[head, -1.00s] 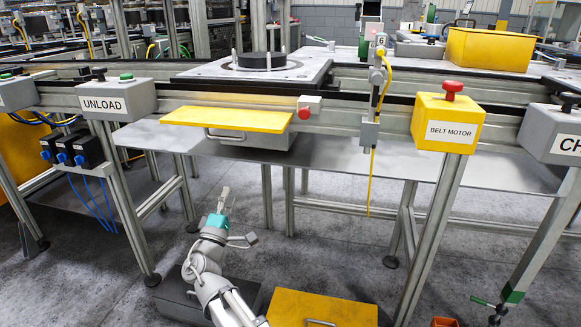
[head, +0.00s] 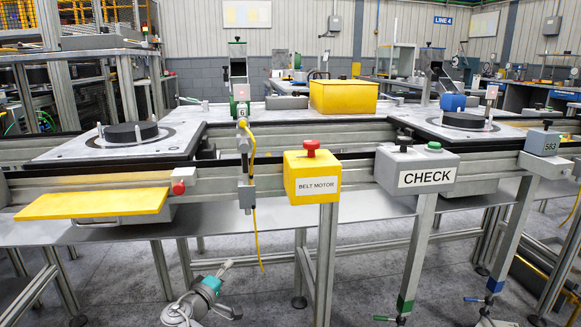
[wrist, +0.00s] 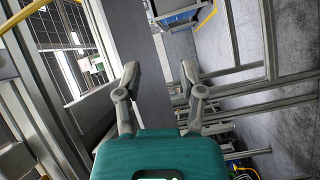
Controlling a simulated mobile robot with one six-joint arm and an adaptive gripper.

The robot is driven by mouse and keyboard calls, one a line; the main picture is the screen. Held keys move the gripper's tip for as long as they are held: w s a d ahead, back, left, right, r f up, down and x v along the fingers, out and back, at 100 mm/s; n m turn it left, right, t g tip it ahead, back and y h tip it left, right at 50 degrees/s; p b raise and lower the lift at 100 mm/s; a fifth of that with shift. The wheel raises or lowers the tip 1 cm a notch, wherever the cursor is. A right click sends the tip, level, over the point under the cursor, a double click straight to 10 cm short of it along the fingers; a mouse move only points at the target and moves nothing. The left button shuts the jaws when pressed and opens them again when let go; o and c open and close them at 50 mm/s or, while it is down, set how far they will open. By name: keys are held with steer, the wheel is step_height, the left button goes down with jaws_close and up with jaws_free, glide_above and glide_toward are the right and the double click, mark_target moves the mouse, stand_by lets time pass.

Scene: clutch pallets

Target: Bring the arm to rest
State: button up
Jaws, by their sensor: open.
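My gripper (head: 226,265) shows low in the head view, below the level of the grey shelf and in front of the line's frame. Its teal wrist body and my pale arm sit at the bottom edge. In the wrist view my gripper (wrist: 160,82) has its two grey fingers well apart, with nothing between them. It is open and empty. Beyond the fingers the wrist view shows metal frame rails and grey floor.
A yellow-topped drawer (head: 95,203) juts out at left. The BELT MOTOR box (head: 311,176) and CHECK box (head: 417,171) stand on posts to the right. A yellow cable (head: 257,235) hangs near my gripper. Black discs (head: 131,133) sit on pallets, and a yellow bin (head: 343,97) stands behind.

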steer(key=s+d+f+m+g+p, duration=0.1)
steer(key=d+f+m+g+p, duration=0.2)
steer(key=d, duration=0.7)
steer(key=s+d+f+m+g+y+p, duration=0.1)
steer(key=s+d+f+m+g, duration=0.1)
steer(key=d+g, duration=0.55)
steer(key=s+d+f+m+g+p, duration=0.1)
steer(key=d+f+m+g+p, duration=0.2)
steer(key=d, duration=0.8)
steer(key=s+d+m+g+y+p, duration=0.3)
steer(key=s+d+y, duration=0.3)
steer(key=s, duration=0.1)
step_height(320, 180, up, 38)
steer(key=p, duration=3.8)
steer(key=shift+a+r, duration=0.2)
